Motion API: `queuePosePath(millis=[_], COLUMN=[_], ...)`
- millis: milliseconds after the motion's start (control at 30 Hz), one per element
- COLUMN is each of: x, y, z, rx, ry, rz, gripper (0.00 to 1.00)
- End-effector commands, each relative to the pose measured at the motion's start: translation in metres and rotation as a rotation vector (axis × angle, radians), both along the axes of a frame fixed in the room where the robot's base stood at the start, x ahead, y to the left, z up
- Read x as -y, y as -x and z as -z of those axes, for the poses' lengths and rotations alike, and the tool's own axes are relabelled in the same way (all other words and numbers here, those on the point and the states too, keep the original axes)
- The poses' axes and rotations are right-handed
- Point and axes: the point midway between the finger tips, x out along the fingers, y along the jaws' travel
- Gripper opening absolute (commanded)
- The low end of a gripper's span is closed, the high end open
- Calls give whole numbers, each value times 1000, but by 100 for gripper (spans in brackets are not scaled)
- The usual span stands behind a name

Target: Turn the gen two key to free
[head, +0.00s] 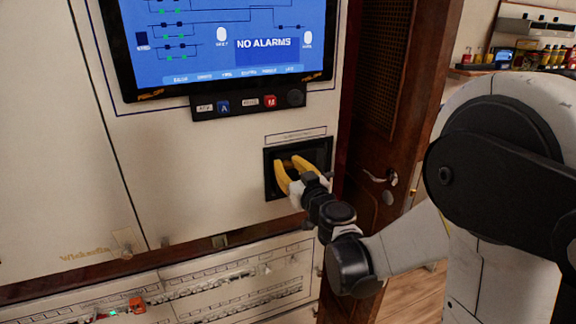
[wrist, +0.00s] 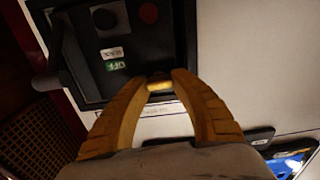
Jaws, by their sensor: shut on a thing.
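My gripper (head: 287,164) has its yellow fingers reaching into a black recessed panel (head: 270,184) below the screen. In the wrist view, the fingertips (wrist: 160,78) close on a small yellow piece (wrist: 160,86) near one edge of the black panel (wrist: 155,45). I cannot read a generator name or key marking on this piece, and its turned position is unclear. The panel also carries a white label (wrist: 115,53), a green label (wrist: 116,66), a dark round part (wrist: 105,19) and a red round part (wrist: 149,13). In the head view, my fingers hide part of the panel.
A blue screen (head: 220,45) reads NO ALARMS, with a button strip (head: 245,103) under it. A grey handle (wrist: 46,84) stands out beside the panel in the wrist view. A wooden door (head: 385,140) with a metal handle (head: 380,177) is to the right. Breaker rows (head: 215,288) lie below.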

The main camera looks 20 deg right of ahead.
Motion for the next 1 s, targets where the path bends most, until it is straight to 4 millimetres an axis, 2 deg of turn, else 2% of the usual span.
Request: queuePosePath(millis=[267, 1000], x=[-1, -3], y=[-1, 0], z=[0, 2], rx=[20, 100], ry=[166, 859], rz=[0, 1], gripper=[0, 0])
